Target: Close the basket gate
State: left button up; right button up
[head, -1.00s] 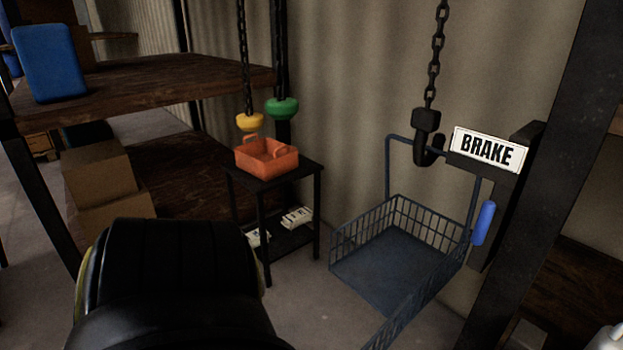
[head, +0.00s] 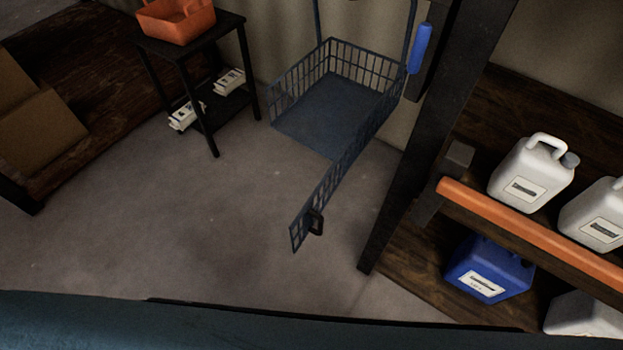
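The dark blue wire basket (head: 320,115) hangs by its frame at the upper middle of the head view. Its near side has no panel across it. The basket gate (head: 307,215) is a mesh panel swung outward toward me from the basket's right side, so it stands open. A small black handle (head: 316,222) sits near the gate's free end. Neither of my grippers shows in the head view, so what they hold is hidden.
A black post (head: 420,150) with a blue lever handle (head: 419,48) stands right of the basket. A shelf with an orange edge (head: 530,232) and jugs is at right. A small black table (head: 190,42) bears an orange crate (head: 176,20). Floor left of the gate is clear.

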aim_at(308, 212)
jog(key=i, duration=0.4)
jog(key=u, duration=1.75)
jog(key=k, duration=0.9)
jog(key=z, duration=0.95)
